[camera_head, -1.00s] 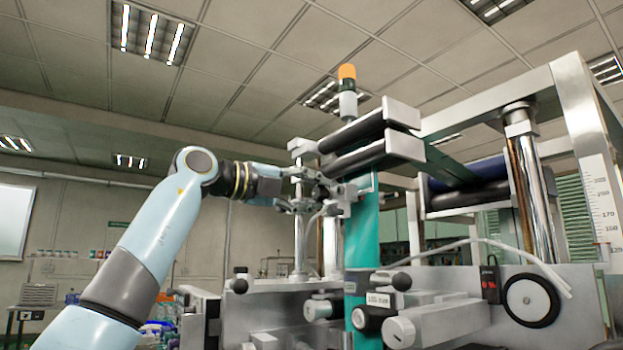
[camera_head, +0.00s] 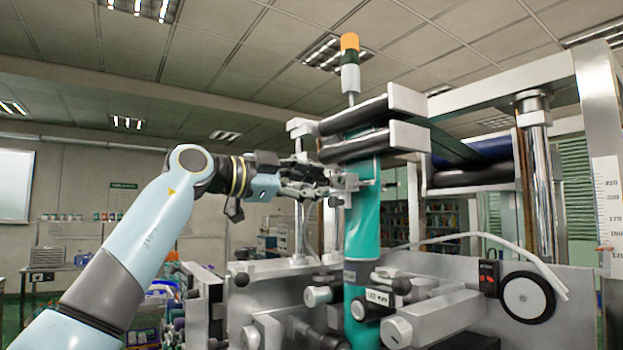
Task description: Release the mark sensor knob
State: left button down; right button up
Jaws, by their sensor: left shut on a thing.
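My left gripper (camera_head: 322,184) reaches in from the left at the mark sensor (camera_head: 348,184), beside the teal sleeve film (camera_head: 365,215). Its fingers are shut on a small part there, which I take as the mark sensor knob; the fingers hide most of it. The sensor's metal bracket sits against the left side of the film, below the black rollers. My right gripper is not in view.
Black rollers (camera_head: 352,147) with grey end plates sit just above the gripper. A signal lamp (camera_head: 349,42) rises behind.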

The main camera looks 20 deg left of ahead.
pick_arm(q)
jog(key=n, duration=0.3)
jog(key=shift+n, duration=0.3)
jog(key=n, duration=0.4)
jog(key=shift+f, duration=0.1)
jog(key=shift+n, duration=0.3)
jog(key=c, duration=1.3)
grip_release()
jog(key=shift+o, duration=0.2)
jog(key=shift+d, duration=0.1)
jog(key=shift+s, duration=0.15)
jog(key=v, duration=1.2)
